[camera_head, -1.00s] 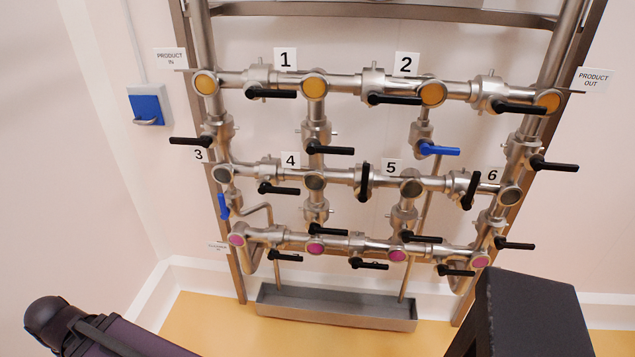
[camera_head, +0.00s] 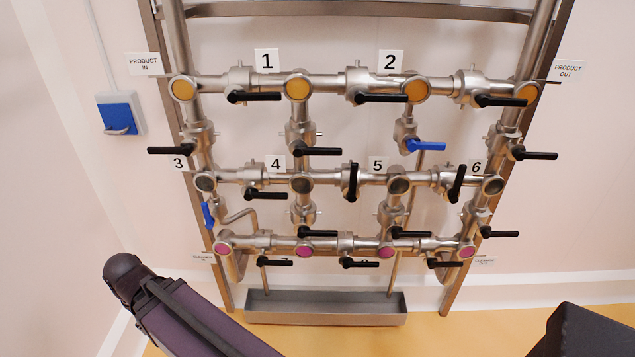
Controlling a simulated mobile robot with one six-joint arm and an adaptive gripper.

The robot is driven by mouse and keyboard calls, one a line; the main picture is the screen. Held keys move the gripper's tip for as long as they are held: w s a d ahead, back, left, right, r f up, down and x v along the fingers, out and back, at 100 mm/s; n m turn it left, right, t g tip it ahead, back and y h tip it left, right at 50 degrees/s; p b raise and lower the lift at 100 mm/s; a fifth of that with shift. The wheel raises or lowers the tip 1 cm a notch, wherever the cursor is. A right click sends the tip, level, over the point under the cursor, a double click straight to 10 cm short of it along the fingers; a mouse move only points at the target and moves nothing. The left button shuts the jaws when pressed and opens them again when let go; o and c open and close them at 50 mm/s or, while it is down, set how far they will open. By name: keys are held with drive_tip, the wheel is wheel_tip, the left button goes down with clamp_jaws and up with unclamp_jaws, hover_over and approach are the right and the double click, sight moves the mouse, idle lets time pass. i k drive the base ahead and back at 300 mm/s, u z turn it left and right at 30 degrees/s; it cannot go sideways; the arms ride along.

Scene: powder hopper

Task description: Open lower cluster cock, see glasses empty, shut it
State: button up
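The pipe frame carries three rows of round sight glasses. The top row is yellow (camera_head: 298,89), the middle row dark grey (camera_head: 302,183), the bottom row magenta (camera_head: 304,250). Two cocks have blue handles. The lower blue handle (camera_head: 207,215) is at the left, below the middle row's left glass, and points roughly up and down. The upper blue handle (camera_head: 425,146) lies sideways below a top-row glass. Thin drain pipes (camera_head: 392,275) run down to a grey trough (camera_head: 325,308).
Black handles (camera_head: 380,98) sit on the other valves; most lie sideways, two on the middle row stand upright. Number labels 1 to 6 mark the upper rows. A blue wall box (camera_head: 119,117) hangs at left. A black block (camera_head: 580,332) fills the lower right corner.

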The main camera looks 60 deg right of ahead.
sight(209, 224)
drive_tip(key=z, duration=1.1)
drive_tip(key=k, duration=0.95)
drive_tip(key=u, duration=0.05)
drive_tip(key=i, duration=0.7)
